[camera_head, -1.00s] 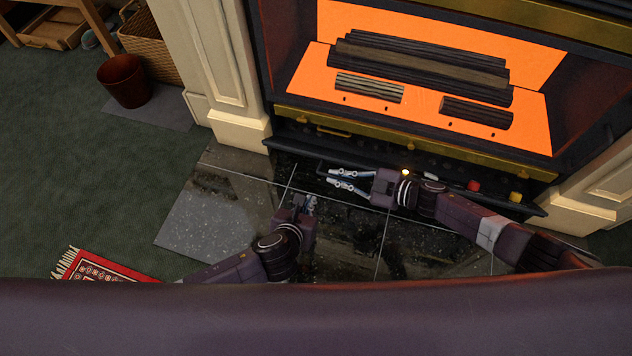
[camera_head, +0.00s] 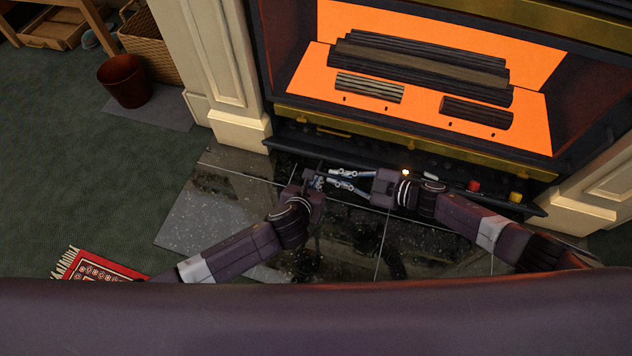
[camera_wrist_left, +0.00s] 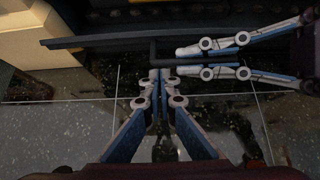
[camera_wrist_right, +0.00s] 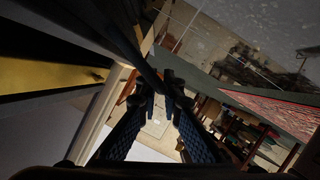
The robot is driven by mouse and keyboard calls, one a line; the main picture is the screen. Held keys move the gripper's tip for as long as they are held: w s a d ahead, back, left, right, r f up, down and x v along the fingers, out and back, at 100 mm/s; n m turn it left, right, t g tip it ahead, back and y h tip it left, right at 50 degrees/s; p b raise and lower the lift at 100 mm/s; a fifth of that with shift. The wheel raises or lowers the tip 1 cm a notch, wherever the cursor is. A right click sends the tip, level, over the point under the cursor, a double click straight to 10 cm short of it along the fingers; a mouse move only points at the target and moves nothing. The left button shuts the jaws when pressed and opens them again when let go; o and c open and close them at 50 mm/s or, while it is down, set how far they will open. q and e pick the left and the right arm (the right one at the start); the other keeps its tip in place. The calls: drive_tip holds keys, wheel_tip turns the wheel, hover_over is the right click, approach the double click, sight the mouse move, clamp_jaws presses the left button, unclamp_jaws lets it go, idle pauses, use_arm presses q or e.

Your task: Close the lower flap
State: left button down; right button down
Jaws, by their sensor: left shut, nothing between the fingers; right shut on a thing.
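The lower flap (camera_head: 285,143) is a dark panel along the base of the fireplace. It stands folded out over the hearth; its dark front edge also shows in the left wrist view (camera_wrist_left: 85,41). A thin dark bar handle (camera_wrist_left: 153,50) sticks out from it. My right gripper (camera_head: 333,177) is shut on this bar from the right; in the right wrist view the fingers (camera_wrist_right: 160,92) close around a dark bar. My left gripper (camera_head: 318,179) is shut and empty, its tips (camera_wrist_left: 159,76) close by the handle's end and right beside my right fingertips. I cannot tell whether they touch the handle.
A red knob (camera_head: 473,186) and a yellow knob (camera_head: 516,197) sit along the flap's strip at the right. Above is a brass band (camera_head: 420,139) and the glowing firebox with logs (camera_head: 420,68). Cream pillars (camera_head: 235,130) flank it. Dark hearth tiles (camera_head: 215,215) lie in front.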

use_arm(q)
drive_tip(key=shift+w+d+r, duration=0.2)
drive_tip(key=shift+w+r, duration=0.4)
drive_tip(key=shift+r, duration=0.15)
drive_tip(key=shift+w+r, duration=0.1)
drive_tip(key=shift+r, duration=0.05)
use_arm(e)
drive_tip(key=shift+w+d, duration=0.15)
drive_tip(key=shift+w, duration=0.05)
drive_tip(key=c, duration=2.1)
unclamp_jaws()
drive_tip(key=shift+s+f, duration=0.1)
drive_tip(key=shift+s, duration=0.05)
drive_tip(key=shift+a, duration=0.2)
